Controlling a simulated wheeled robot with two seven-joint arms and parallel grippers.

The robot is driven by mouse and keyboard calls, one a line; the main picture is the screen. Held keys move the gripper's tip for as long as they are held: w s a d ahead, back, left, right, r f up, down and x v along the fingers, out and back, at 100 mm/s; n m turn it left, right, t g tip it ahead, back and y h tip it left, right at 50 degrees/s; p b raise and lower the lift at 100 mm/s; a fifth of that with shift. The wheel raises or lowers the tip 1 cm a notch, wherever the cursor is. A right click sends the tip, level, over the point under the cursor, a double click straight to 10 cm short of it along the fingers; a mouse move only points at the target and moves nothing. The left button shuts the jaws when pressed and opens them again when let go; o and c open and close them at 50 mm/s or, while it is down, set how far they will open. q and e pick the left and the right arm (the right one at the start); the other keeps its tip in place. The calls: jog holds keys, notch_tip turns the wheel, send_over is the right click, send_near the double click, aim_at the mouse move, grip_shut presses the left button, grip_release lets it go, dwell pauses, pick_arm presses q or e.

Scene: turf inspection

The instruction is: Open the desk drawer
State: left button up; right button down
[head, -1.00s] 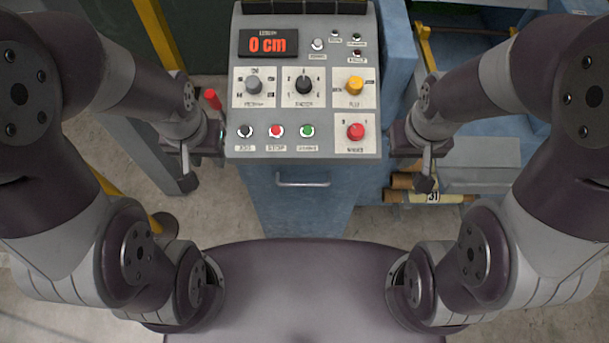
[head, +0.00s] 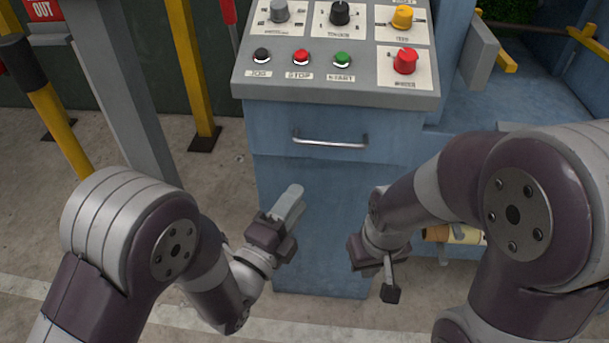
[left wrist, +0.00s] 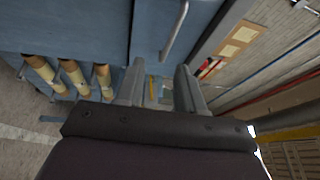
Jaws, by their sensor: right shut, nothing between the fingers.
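The desk drawer (head: 275,134) is a blue front panel under the sloped grey control desk, and it sits closed. Its silver bar handle (head: 330,143) runs across the front; it also shows in the left wrist view (left wrist: 175,32), above the fingers. My left gripper (head: 290,208) is below and a little left of the handle, apart from it. In the left wrist view its two fingers (left wrist: 158,88) stand apart with nothing between them. My right gripper (head: 389,280) is shut and empty, lower right of the handle, pointing down.
The control panel (head: 370,75) with knobs and buttons overhangs the drawer. A grey post (head: 135,95) and yellow posts (head: 190,70) stand at the left. Brown rolls (head: 455,234) lie on a low shelf at the right. Open floor lies left of the desk.

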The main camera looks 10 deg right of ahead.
pick_arm(q)
jog(key=shift+m+t+h, duration=0.3)
jog(key=shift+m, duration=0.4)
jog(key=x, duration=0.4)
jog(key=b+x, duration=0.1)
jog(key=x, duration=0.3)
jog(key=r+x, duration=0.1)
jog(key=x, duration=0.4)
grip_shut()
